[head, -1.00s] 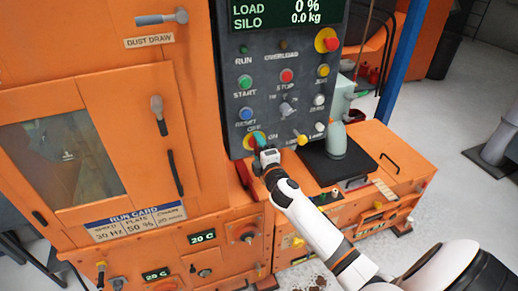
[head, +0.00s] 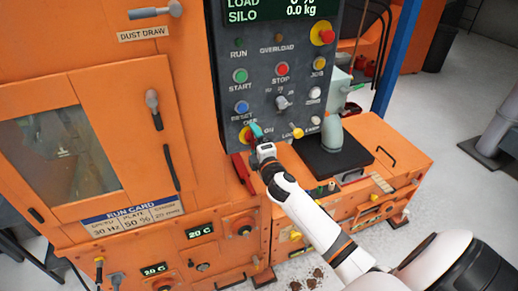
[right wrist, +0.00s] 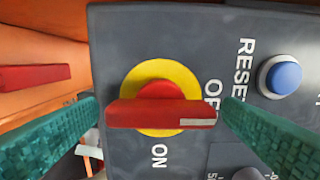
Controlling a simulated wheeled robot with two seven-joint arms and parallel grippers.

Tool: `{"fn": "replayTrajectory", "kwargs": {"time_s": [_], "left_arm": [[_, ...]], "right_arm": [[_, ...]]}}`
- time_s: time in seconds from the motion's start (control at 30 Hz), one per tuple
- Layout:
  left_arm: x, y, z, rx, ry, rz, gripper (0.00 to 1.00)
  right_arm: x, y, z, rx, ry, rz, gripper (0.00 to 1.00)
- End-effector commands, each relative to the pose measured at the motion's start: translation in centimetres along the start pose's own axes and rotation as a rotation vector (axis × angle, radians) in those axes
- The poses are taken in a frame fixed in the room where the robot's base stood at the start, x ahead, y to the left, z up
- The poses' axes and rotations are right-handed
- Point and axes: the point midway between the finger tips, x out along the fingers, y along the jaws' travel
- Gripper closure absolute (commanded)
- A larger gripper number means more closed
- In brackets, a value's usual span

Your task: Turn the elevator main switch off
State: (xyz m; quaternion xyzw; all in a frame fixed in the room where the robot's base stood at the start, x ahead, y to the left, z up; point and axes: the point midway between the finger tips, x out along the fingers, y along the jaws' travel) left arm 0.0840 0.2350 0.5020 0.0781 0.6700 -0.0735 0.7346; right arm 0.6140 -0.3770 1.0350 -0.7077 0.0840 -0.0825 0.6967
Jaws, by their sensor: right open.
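The elevator main switch (head: 245,134) is a red bar handle on a yellow disc at the lower left of the grey control panel (head: 222,60). In the right wrist view the red handle (right wrist: 160,114) lies level across the yellow ring (right wrist: 160,72). Its white-marked end points to the OFF label at right; the ON label is below. My right gripper (head: 256,131) is at the switch, with its teal fingers open. In the right wrist view one finger is beside each end of the handle. I cannot tell whether they touch it. My left gripper is not seen.
A blue reset button (right wrist: 280,77) sits close beside the switch. Other buttons, such as the red stop button (head: 282,69), are above it. A red handle (head: 243,172) sticks out left of my gripper.

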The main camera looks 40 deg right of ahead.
Motion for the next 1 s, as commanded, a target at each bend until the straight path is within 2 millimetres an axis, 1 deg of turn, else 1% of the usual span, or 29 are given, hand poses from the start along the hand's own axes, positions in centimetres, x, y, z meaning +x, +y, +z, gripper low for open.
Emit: {"fn": "replayTrajectory", "kwargs": {"time_s": [0.17, 0.4, 0.5, 0.6, 0.77, 1.0], "left_arm": [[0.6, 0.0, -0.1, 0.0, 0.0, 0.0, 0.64], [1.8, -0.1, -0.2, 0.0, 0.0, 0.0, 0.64], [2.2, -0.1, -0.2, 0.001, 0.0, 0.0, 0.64], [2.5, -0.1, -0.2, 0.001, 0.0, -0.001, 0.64], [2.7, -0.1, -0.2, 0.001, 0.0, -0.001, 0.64], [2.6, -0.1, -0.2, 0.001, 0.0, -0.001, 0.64]], "right_arm": [[-2.3, 0.3, 0.0, -0.002, -0.002, 0.001, 0.11], [-7.6, 0.4, 0.0, -0.001, -0.001, 0.002, 0.11], [-9.4, 0.4, 0.0, -0.002, -0.002, 0.003, 0.11], [-10.7, 0.3, 0.0, -0.001, 0.0, 0.002, 0.11], [-11.7, 0.1, 0.0, -0.001, 0.001, 0.002, 0.11], [-11.8, 0.1, 0.0, -0.001, 0.001, 0.002, 0.11]]}}
